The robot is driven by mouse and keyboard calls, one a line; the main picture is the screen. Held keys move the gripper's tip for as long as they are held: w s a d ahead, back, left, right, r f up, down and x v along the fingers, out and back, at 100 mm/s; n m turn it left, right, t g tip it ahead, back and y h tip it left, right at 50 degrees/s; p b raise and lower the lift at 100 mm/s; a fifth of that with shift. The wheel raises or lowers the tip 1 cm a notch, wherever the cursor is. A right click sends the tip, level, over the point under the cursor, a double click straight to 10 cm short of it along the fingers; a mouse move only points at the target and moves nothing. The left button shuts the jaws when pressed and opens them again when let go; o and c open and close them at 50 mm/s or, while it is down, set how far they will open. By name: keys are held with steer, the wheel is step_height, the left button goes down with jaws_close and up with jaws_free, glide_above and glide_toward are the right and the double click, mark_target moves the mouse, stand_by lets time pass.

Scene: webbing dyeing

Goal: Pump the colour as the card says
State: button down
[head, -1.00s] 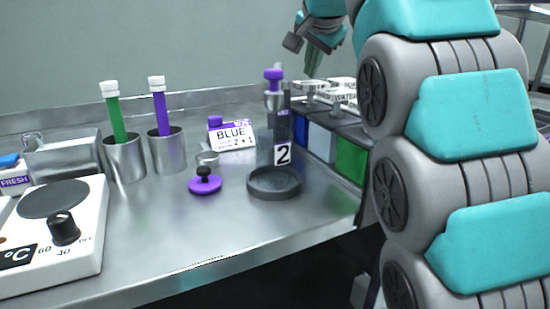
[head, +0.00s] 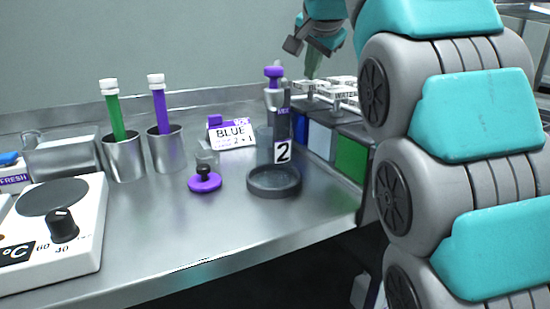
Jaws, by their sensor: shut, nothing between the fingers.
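The card (head: 231,135) stands on the bench and reads BLUE, with what looks like "2" and "1" in small print below. The pump station (head: 340,157) at the right has blue, pale and green panels. White labelled pump tops (head: 341,92) stand above it; one reads WATER and the others are hard to read. My gripper (head: 313,72) is shut and empty, pointing down just above or behind the pump tops. I cannot tell whether it touches one.
Metal cups (head: 125,158) hold a green-filled and a purple-filled tube. A purple disc with a black knob (head: 204,181) lies before a small clear vessel. A hot plate (head: 52,235) fills the front left. The front middle bench is clear.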

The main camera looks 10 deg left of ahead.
steer(key=shift+f, duration=0.4)
stand_by(0.5)
steer(key=shift+r, duration=0.1)
steer(key=shift+r+p, duration=0.65)
steer(key=shift+r, duration=0.15)
stand_by(2.3)
